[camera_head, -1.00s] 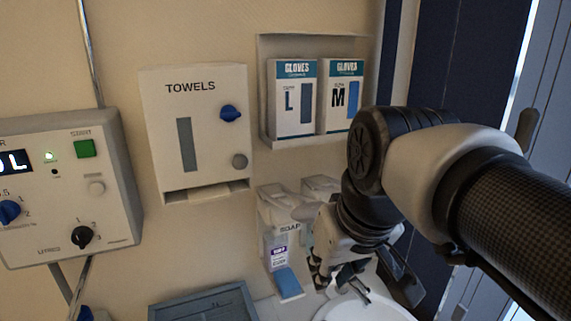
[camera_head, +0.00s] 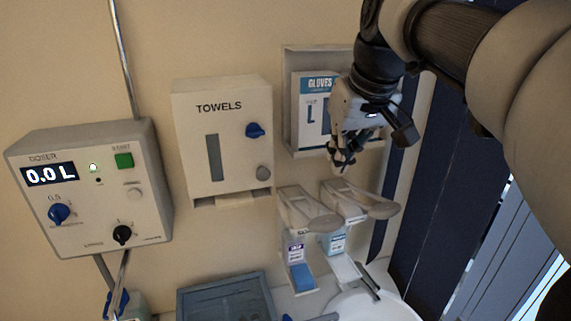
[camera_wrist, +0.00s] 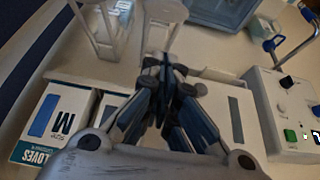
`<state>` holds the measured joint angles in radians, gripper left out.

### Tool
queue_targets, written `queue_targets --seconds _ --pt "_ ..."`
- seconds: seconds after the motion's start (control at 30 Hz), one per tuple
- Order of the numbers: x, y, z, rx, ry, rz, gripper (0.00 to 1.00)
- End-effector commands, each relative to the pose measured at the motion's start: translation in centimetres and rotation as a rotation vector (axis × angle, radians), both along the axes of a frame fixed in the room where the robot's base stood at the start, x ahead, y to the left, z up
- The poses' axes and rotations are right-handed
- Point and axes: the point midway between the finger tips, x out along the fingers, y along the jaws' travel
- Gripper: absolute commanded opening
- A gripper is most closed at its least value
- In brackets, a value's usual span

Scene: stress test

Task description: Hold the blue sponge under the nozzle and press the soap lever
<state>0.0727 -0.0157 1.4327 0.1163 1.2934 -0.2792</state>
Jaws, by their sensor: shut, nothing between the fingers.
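The blue sponge (camera_head: 302,277) rests on the tray under the left dispenser, the soap one (camera_head: 293,212), in the head view. That dispenser's grey lever (camera_head: 325,224) sticks out towards the front right, above the sponge. My gripper (camera_head: 341,166) is shut and empty, above the dispensers and in front of the glove boxes, with its fingertips pointing down and apart from the lever. In the wrist view the closed fingers (camera_wrist: 163,65) point towards a dispenser lever (camera_wrist: 165,12) at the top. I cannot make out the sponge there.
A second dispenser with its own lever (camera_head: 382,210) stands close on the right. The glove holder (camera_head: 285,105) is behind my gripper. The towel dispenser (camera_head: 240,125) and doser panel (camera_head: 80,235) are to the left. A white basin (camera_head: 372,307) lies below.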

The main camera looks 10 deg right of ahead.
Motion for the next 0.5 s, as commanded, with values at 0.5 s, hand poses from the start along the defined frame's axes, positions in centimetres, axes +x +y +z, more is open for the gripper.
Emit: queue_targets --seconds 0.5 --pt "3.5 0.7 -7.8 0.000 0.005 0.000 0.00"
